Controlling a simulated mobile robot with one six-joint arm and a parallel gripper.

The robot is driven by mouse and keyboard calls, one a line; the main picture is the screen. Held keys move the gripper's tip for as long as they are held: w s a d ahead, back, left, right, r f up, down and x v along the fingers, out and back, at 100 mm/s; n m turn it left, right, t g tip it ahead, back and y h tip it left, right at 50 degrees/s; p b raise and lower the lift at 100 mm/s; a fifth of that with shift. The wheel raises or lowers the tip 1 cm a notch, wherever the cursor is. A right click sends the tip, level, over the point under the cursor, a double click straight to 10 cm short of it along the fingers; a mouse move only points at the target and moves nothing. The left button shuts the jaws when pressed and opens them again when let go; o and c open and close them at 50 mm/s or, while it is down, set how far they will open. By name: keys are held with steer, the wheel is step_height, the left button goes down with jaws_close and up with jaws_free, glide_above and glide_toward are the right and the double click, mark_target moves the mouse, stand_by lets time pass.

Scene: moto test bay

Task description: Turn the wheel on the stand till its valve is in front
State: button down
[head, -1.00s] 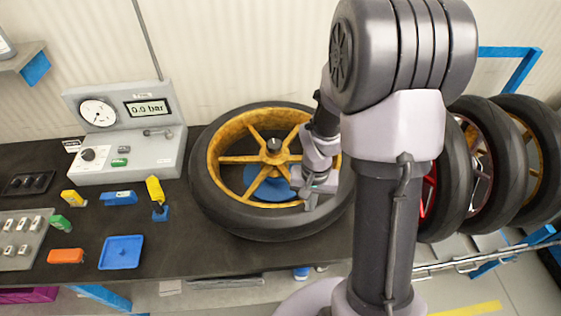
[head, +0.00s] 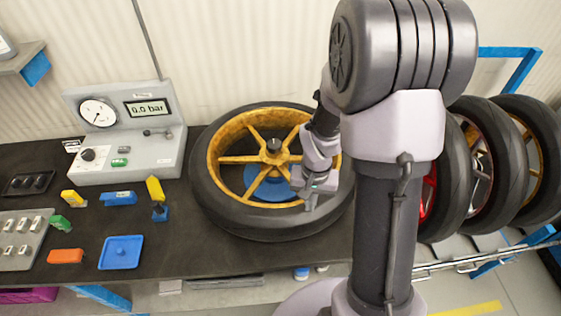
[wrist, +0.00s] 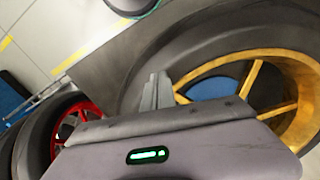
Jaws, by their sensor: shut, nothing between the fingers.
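The wheel lies flat on its stand on the bench, with a black tyre (head: 215,205) and a yellow spoked rim (head: 213,150). A dark hub cap (head: 274,145) sits at its centre. The blue stand (head: 258,180) shows between the spokes. My gripper (head: 311,206) is at the front right of the wheel, over the rim's inner edge. In the wrist view its fingers (wrist: 157,92) are together and empty, beside the yellow rim (wrist: 240,62); I cannot tell if they touch it. I cannot make out the valve in either view.
A grey gauge unit (head: 150,160) reading 0.0 bar stands at the back left. A blue tray (head: 121,253) and several small coloured parts lie left of the wheel. More wheels (head: 540,150) stand in a rack at the right. My arm covers the wheel's right side.

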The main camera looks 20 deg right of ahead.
steer(key=shift+f+b, duration=0.4)
stand_by(0.5)
steer(key=shift+s, duration=0.1)
stand_by(0.6)
